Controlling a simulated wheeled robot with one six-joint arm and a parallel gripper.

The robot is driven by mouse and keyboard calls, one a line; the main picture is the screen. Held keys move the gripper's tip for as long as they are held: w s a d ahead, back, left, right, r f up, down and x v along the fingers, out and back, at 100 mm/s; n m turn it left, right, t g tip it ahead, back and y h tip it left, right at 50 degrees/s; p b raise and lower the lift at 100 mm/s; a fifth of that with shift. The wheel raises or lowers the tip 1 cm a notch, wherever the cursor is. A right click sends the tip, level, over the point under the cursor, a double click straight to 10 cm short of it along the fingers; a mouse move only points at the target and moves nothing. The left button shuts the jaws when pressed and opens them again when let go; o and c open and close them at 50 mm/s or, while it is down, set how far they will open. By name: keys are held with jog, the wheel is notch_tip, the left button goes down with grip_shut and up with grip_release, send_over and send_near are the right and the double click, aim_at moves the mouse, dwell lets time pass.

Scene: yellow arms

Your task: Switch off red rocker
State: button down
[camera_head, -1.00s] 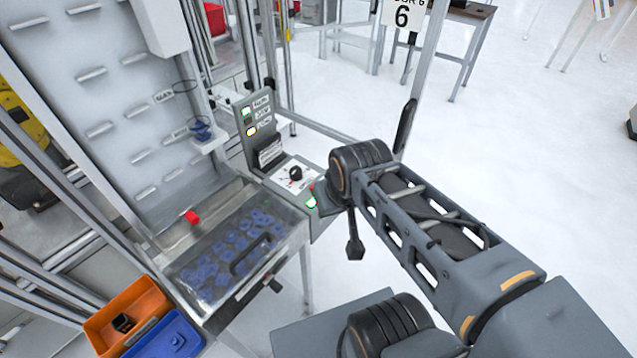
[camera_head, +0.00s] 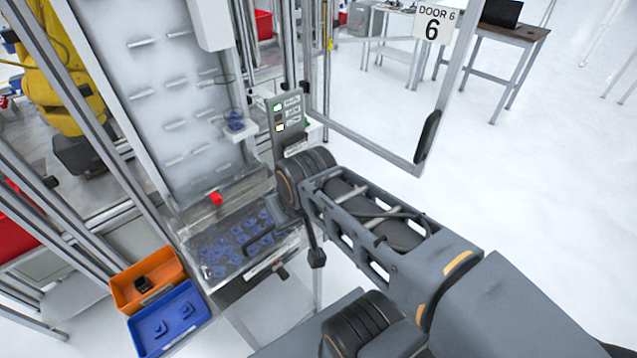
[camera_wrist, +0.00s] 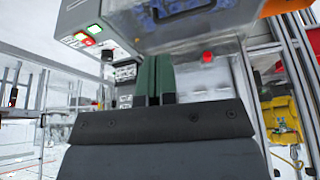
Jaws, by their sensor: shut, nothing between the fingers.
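In the wrist view, a small red piece that looks like the red rocker (camera_wrist: 88,42) sits on a grey control box (camera_wrist: 78,17) at the upper left, beside lit green and pale pieces. Its on or off position is too small to tell. My gripper (camera_wrist: 153,62) has green fingers held together, with nothing between them. The fingers point toward the machine, to the right of the red piece in the picture and apart from it. In the head view, my arm hides the gripper and the lower control box.
An upright panel (camera_head: 287,118) with lit indicators stands behind my arm. A clear-lidded bin (camera_head: 212,232) of blue parts has a red knob (camera_head: 215,198) near it. Orange (camera_head: 172,261) and blue (camera_head: 140,342) trays are at lower left. A door frame (camera_head: 452,80) stands right; open floor lies beyond.

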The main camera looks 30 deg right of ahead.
jog(key=shift+d, duration=0.1)
jog(key=w+d+f+n+g+b, duration=0.1)
jog(key=w+d+f+n+b, duration=0.1)
jog(key=w+d+n, duration=0.6)
jog(key=w+d+f+n+g+b, duration=0.2)
jog(key=w+d+n+b, duration=0.3)
jog(key=w+d+n, duration=0.3)
jog(key=d+n, duration=0.4)
jog(key=d, duration=0.3)
jog(key=shift+d, duration=0.4)
jog(key=shift+f, duration=0.1)
jog(key=f, duration=0.4)
jog(key=w+f, duration=0.1)
jog(key=f, duration=0.4)
jog(key=f+p, duration=0.1)
jog(key=f, duration=0.4)
jog(key=shift+w+a, duration=0.15)
jog(key=shift+w, duration=0.2)
jog(key=shift+a, duration=0.15)
